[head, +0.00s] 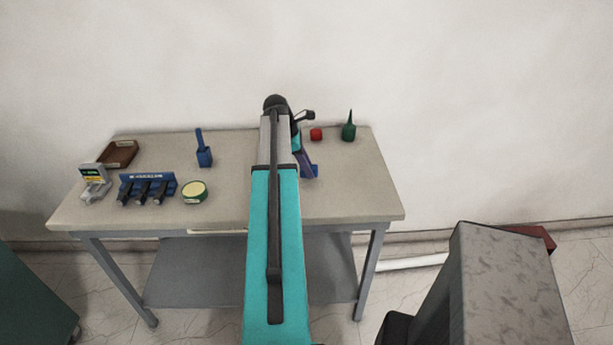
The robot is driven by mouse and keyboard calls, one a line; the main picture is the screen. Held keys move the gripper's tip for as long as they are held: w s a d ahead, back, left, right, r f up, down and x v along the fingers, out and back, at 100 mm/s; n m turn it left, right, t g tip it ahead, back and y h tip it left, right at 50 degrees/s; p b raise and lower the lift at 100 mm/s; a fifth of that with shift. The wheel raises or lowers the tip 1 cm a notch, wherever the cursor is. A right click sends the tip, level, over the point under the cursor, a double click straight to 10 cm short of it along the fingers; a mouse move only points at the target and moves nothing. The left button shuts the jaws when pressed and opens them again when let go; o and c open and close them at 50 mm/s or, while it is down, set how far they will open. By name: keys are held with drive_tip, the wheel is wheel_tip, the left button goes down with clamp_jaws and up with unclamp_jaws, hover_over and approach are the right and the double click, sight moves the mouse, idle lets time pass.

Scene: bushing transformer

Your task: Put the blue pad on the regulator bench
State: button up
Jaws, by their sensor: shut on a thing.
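The regulator bench (225,218) is a beige-topped table with grey legs and a lower shelf, against the wall. My teal arm reaches out over its middle. My gripper (307,166) is at the far end of the arm, partly hidden behind it, over the right half of the bench. It is shut on a small blue thing, which looks like the blue pad (313,171); only its right part shows. I cannot tell whether the pad touches the bench top.
On the bench's left are a brown tray (118,153), a grey device (94,182), a blue rack (148,188) with black tools, a round yellow-topped tin (194,191) and a blue holder (204,156). Behind right are a red item (316,134) and green bottle (348,131). The front right is clear.

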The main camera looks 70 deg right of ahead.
drive_tip(key=shift+f, duration=0.1)
drive_tip(key=shift+f+p, duration=0.8)
drive_tip(key=shift+f, duration=0.85)
drive_tip(key=shift+f, duration=0.15)
drive_tip(key=o, duration=1)
drive_tip(key=shift+c, duration=0.2)
drive_tip(key=b+v, duration=0.3)
drive_tip(key=v, duration=0.9)
drive_tip(key=shift+b, duration=0.35)
drive_tip(key=shift+w+a, duration=0.1)
